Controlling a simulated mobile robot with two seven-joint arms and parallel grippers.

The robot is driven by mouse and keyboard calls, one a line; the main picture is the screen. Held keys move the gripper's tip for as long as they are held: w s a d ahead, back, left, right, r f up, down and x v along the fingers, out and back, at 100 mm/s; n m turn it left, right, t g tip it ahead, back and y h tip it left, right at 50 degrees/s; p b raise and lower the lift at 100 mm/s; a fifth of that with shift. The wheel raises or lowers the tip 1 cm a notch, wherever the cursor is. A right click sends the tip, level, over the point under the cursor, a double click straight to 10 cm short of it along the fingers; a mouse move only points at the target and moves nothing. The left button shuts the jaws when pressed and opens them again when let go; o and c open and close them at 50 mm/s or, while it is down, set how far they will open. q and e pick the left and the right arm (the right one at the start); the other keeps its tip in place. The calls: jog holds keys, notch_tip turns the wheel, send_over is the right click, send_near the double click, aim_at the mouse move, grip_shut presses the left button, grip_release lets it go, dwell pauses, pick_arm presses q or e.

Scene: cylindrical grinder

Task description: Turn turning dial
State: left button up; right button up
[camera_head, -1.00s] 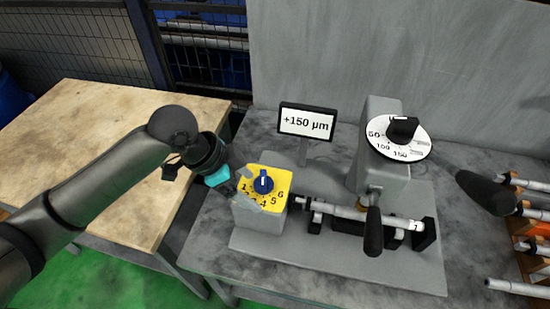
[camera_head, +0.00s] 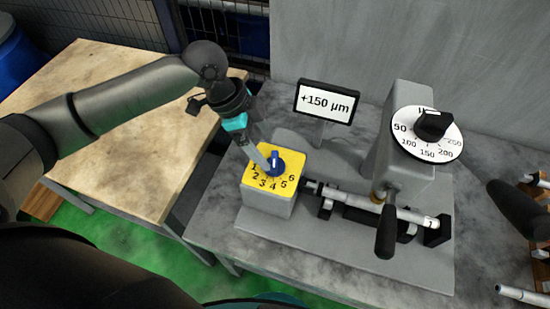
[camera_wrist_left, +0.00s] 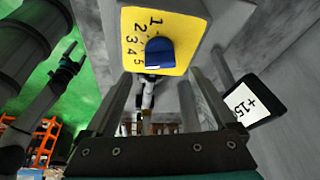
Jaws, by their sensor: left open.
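A blue knob (camera_head: 274,163) sits on a yellow plate (camera_head: 290,158) numbered 1 to 6, on top of a grey block. My left gripper (camera_head: 266,164) comes down at a slant from the upper left, its fingertips beside the knob. In the left wrist view the open, empty fingers (camera_wrist_left: 160,85) point toward the blue knob (camera_wrist_left: 159,53), which lies between their lines and beyond the tips. Contact cannot be told. A black dial (camera_head: 432,124) on a round white scale (camera_head: 412,143) stands on the grey machine at the right. A gripper-like end (camera_wrist_left: 68,62) shows at the wrist view's left, perhaps my right one, its jaws unclear.
A display (camera_head: 327,102) reading +150 µm stands behind the yellow plate. A metal shaft (camera_head: 350,202) lies in holders to the right, with a black handle (camera_head: 386,232) in front. A wooden table (camera_head: 130,140) is at the left. Several rods (camera_head: 522,294) are at the far right.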

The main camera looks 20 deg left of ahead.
aim_at(274, 159)
pick_arm(q)
jog(key=x, duration=0.6)
jog(key=shift+d+f, duration=0.1)
jog(key=shift+c, duration=0.2)
jog(key=c, duration=1.3)
jog(key=n+p, duration=0.2)
jog(key=p, duration=0.1)
jog(key=n+t+p, duration=0.1)
jog(key=n+p, duration=0.1)
jog(key=p, duration=0.1)
jog(key=shift+r+p, duration=0.3)
jog(key=shift+p, duration=0.05)
jog(key=shift+f+n+t+y+p, duration=0.15)
jog(key=shift+n+t+y+p, duration=0.3)
jog(key=shift+n+p, duration=0.55)
jog(key=shift+p, duration=0.35)
jog(key=shift+w+f, duration=0.1)
jog(key=o, duration=1.3)
